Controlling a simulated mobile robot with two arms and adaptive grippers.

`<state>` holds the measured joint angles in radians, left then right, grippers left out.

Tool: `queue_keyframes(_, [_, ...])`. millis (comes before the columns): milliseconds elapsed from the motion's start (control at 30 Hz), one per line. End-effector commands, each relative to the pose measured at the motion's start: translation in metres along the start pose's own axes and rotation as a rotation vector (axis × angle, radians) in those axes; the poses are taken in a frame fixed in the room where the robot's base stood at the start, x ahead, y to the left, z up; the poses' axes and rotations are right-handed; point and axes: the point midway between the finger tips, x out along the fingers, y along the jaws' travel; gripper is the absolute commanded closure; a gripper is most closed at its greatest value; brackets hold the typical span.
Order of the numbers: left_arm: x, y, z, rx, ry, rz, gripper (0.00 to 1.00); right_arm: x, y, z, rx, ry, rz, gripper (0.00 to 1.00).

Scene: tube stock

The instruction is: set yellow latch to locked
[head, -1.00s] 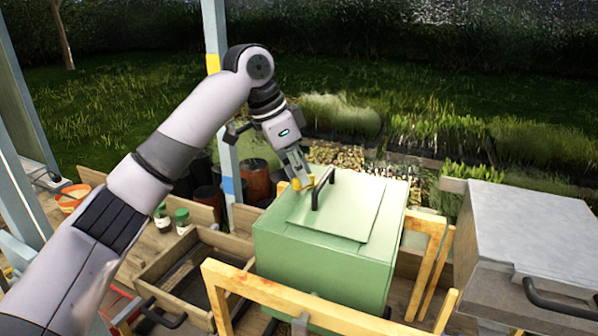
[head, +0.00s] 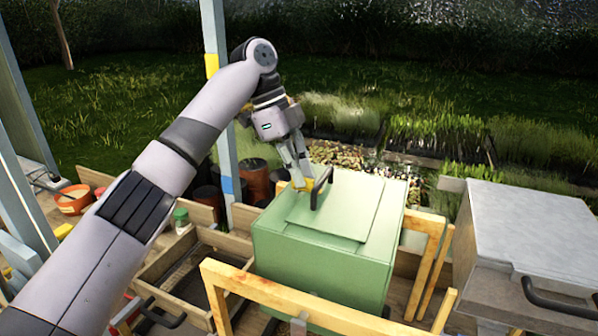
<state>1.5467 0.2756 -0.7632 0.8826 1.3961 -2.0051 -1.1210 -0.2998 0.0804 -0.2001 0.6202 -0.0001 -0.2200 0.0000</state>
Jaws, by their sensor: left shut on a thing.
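The yellow latch (head: 308,185) is on top of the green box (head: 318,272), at the left end of its lid panel, beside a black handle (head: 323,188). My left gripper (head: 300,182) reaches down from above, and its fingertips are shut on the yellow latch. The fingers partly cover the latch, and its exact set position is hard to read at this size. My right gripper is not in view.
A grey lidded box (head: 535,230) with a black handle stands at the right. Wooden frames (head: 290,302) stand around the green box. A wooden tray (head: 180,262) and a green-capped jar (head: 181,217) are at the left. A blue-grey post (head: 216,100) rises behind my left arm.

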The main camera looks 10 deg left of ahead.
Motion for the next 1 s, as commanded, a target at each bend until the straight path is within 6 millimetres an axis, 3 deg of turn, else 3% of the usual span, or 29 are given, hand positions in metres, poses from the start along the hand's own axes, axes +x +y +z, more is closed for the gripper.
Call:
queue_keyframes(567, [-0.0011, 0.0002, -0.0007, 0.034, 0.001, 0.012, 1.0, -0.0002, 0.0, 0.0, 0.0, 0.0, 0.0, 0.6])
queue_keyframes(600, [-0.0011, 0.0002, -0.0007, 0.033, 0.001, 0.012, 0.89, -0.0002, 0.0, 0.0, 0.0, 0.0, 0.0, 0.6])
queue_keyframes(800, [-0.0008, 0.0001, -0.0003, 0.032, 0.0, 0.012, 0.76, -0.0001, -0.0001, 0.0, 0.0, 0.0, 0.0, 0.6])
queue_keyframes(1000, [-0.0004, 0.0001, 0.0, 0.032, 0.0, 0.013, 0.72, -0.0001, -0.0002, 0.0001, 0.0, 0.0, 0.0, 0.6])
